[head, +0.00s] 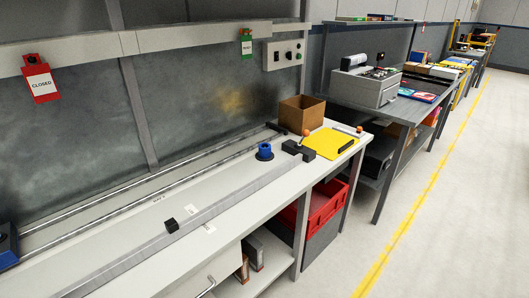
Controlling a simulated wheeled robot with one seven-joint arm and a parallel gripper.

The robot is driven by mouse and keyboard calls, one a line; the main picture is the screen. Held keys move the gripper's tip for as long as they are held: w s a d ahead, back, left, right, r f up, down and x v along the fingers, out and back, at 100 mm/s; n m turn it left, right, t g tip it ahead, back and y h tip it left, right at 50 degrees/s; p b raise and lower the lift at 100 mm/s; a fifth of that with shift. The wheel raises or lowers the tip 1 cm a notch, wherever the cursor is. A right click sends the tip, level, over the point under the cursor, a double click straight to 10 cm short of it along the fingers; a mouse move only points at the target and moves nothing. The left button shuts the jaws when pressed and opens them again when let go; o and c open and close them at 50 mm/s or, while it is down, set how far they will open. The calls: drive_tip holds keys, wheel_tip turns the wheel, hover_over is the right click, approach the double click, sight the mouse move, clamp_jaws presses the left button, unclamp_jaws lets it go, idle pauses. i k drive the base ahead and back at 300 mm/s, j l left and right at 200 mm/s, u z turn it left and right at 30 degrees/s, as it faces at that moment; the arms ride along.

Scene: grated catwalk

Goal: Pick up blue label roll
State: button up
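A blue label roll (264,151) sits on the light workbench (120,235), near its middle and right of centre along its length. It is a small blue roll shape with a darker middle and a wider base. It stands between the back rails and the long grey front rail, apart from the cardboard box. My gripper is not in view.
A cardboard box (302,114), a yellow sheet (330,142) and a dark block with an orange-knobbed lever (300,149) stand right of the roll. The floor (440,230) at right is clear.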

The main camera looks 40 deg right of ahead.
sight(263, 153)
drive_tip(key=i+l, duration=0.2)
drive_tip(key=l, duration=0.2)
drive_tip(key=i+l, duration=0.15)
drive_tip(key=l, duration=0.25)
drive_tip(key=i+l, duration=0.2)
drive_tip(key=l, duration=0.2)
drive_tip(key=i+l, duration=0.15)
drive_tip(key=l, duration=0.25)
drive_tip(key=i+l, duration=0.2)
drive_tip(key=l, duration=0.2)
